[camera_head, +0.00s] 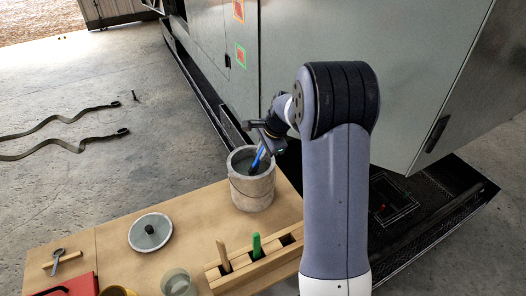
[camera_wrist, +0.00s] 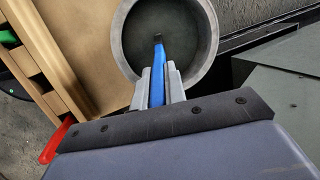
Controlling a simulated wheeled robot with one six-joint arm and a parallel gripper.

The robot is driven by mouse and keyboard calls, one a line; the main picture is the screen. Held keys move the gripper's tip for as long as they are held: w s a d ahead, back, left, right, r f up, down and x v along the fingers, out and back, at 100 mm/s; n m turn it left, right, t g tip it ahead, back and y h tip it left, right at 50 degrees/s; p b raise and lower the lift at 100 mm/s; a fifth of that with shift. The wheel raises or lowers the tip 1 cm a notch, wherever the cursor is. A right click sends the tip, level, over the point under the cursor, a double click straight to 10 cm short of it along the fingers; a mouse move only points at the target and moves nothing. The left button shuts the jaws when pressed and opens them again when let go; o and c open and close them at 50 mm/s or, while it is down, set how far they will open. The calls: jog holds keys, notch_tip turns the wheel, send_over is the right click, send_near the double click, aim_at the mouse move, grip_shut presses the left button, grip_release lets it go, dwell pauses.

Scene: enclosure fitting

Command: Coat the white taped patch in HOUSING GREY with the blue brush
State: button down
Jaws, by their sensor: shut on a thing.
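My gripper (camera_head: 268,137) is shut on the blue brush (camera_head: 257,160) above the paint pot (camera_head: 240,193) at the table's back right. The brush points down into the pot's mouth. In the wrist view the gripper (camera_wrist: 160,84) holds the blue brush (camera_wrist: 158,75) between its fingers. The brush's dark tip lies over the grey-green paint (camera_wrist: 165,22) inside the pot's rim (camera_wrist: 122,52). I cannot tell whether the tip touches the paint. No label is readable on the pot. I see no white taped patch; my arm hides part of the enclosure (camera_head: 430,60).
A wooden rack (camera_head: 262,266) holds a green handle (camera_head: 257,246) and a wooden handle (camera_head: 224,256). A round lid (camera_head: 140,243), a clear cup (camera_head: 176,283) and a red item (camera_head: 72,285) are on the table (camera_head: 110,235). Orange-framed (camera_head: 239,10) and green-framed (camera_head: 240,56) patches show on the enclosure.

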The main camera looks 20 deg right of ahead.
jog(key=shift+r+p, duration=2.75)
jog(key=shift+r, duration=0.75)
